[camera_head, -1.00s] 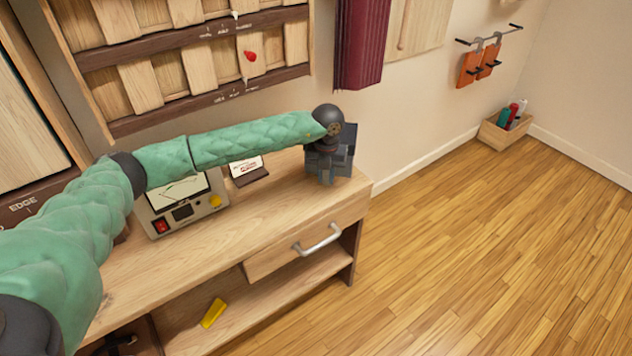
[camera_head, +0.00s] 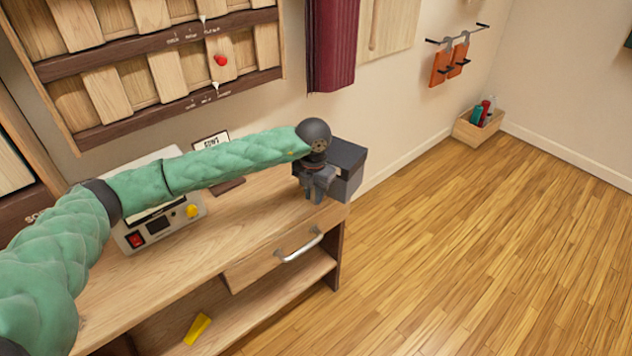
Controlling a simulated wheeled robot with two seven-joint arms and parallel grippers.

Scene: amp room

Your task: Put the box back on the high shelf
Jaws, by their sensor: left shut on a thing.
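A dark grey box (camera_head: 347,160) is at the right end of the wooden desk. My left arm, in a green sleeve, reaches across the desk to it. My left gripper (camera_head: 318,192) points down at the box's near left side and is shut on it. The gripper and wrist hide part of the box. I cannot tell whether the box touches the desk top or is held just above it. My right gripper is not in view. I cannot make out which shelf is the high shelf.
The desk (camera_head: 245,222) has a drawer with a metal handle (camera_head: 300,246) and a lower shelf with a yellow block (camera_head: 197,328). A meter device (camera_head: 160,228) and a small sign (camera_head: 212,142) stand behind my arm. A slatted wall rack (camera_head: 150,75) hangs above.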

